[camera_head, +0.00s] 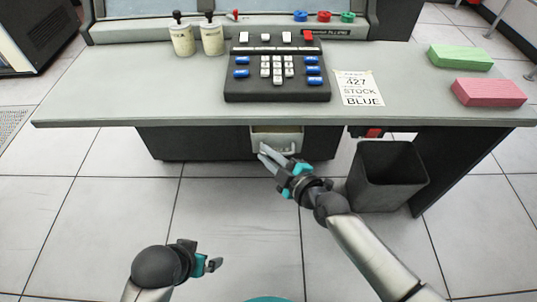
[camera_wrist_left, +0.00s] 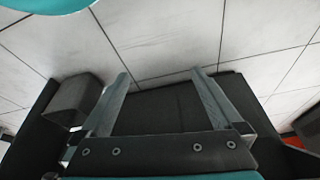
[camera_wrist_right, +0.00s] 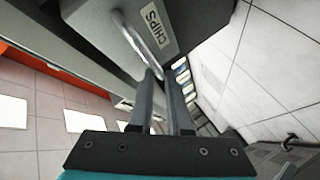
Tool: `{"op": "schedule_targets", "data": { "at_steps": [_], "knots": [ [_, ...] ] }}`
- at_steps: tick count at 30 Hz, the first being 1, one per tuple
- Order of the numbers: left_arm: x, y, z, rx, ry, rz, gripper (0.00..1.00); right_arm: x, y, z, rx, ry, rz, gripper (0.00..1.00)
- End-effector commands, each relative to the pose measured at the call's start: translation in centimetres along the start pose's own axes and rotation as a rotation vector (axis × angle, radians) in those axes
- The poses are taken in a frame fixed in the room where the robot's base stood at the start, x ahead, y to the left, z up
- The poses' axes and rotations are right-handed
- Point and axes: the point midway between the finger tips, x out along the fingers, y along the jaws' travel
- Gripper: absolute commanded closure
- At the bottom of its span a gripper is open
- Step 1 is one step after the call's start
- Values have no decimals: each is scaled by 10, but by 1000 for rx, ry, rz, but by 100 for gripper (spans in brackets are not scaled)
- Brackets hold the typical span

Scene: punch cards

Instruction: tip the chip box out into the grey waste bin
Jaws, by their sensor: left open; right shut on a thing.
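The chip box (camera_head: 290,135) is a light grey box under the keypunch desk, in an opening of the dark base. In the right wrist view the box (camera_wrist_right: 180,25) shows a CHIPS label and a bar handle. My right gripper (camera_head: 264,152) is at the front of the box, its fingers shut on the handle. The grey waste bin (camera_head: 390,180) stands upright on the floor, right of the box; its inside looks dark. My left gripper (camera_head: 213,264) is low at the front, away from the box; the left wrist view shows its fingers (camera_wrist_left: 160,78) apart and empty.
The desk top (camera_head: 110,95) overhangs the box. It carries a keyboard (camera_head: 277,92), two cups, a paper note (camera_head: 358,88), and green (camera_head: 460,57) and pink (camera_head: 489,92) card stacks. A dark desk support (camera_head: 450,165) stands right of the bin. The floor in front is clear.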

Motion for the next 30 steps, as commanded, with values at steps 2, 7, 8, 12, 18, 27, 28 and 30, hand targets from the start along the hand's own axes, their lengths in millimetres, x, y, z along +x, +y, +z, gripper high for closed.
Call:
{"op": "schedule_targets", "data": {
  "at_steps": [2, 7, 8, 12, 18, 27, 28, 30],
  "knots": [
    [0, 0, -1, 0, 2, 0, 0, 0, -2, 1, 3, -1, -3, 80],
    [0, 0, -1, 0, 2, 0, 0, 0, -1, 0, 2, -1, -2, 61],
    [0, 0, -1, 0, 3, 0, 0, 0, -1, 0, 2, -1, -2, 58],
    [0, 0, -1, 1, 3, 1, 0, 0, 0, 0, 1, 0, -1, 49],
    [-1, 0, -2, 0, 4, 1, 0, 0, 0, 0, 1, 0, 0, 49],
    [15, 0, 12, 0, -33, 2, 0, -27, 1, -1, -2, -1, -3, 49],
    [18, 1, 14, 1, -39, 2, 0, -32, 1, -1, -2, -1, -3, 49],
    [24, 1, 19, 1, -50, 3, 0, -44, 1, 0, -2, -2, -4, 49]
  ]
}}
